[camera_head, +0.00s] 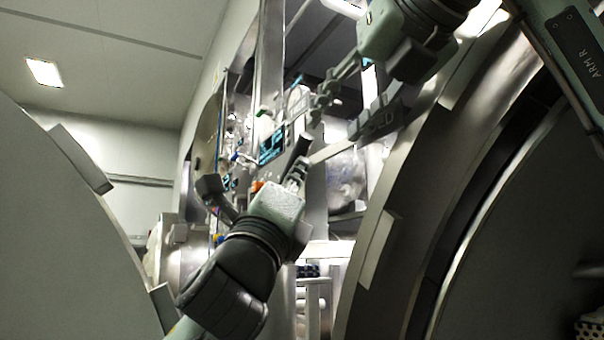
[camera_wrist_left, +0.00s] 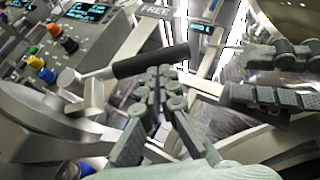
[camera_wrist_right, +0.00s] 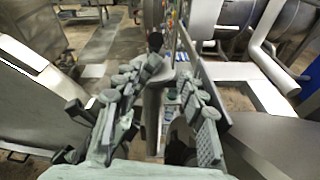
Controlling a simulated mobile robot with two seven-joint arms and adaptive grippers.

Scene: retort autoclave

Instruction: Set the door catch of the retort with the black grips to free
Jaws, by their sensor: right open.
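A lever with a cylindrical black grip (camera_head: 299,148) stands mid-picture in the head view. In the left wrist view its black grip (camera_wrist_left: 140,62) lies crosswise on a metal arm (camera_wrist_left: 92,78). My left gripper (camera_head: 298,174) is just below the grip. In the left wrist view its fingertips (camera_wrist_left: 161,78) are together at the grip's lower edge; whether they touch it is unclear. My right gripper (camera_head: 325,98) is open, above and right of the grip. A small dark knob (camera_wrist_right: 155,42) shows beyond the open right fingers (camera_wrist_right: 168,75).
A large round metal rim (camera_head: 405,200) fills the right side, and a big grey curved surface (camera_head: 60,230) fills the left. A control panel with blue screens (camera_head: 270,147) stands behind. Coloured knobs (camera_wrist_left: 45,62) show on a panel in the left wrist view.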

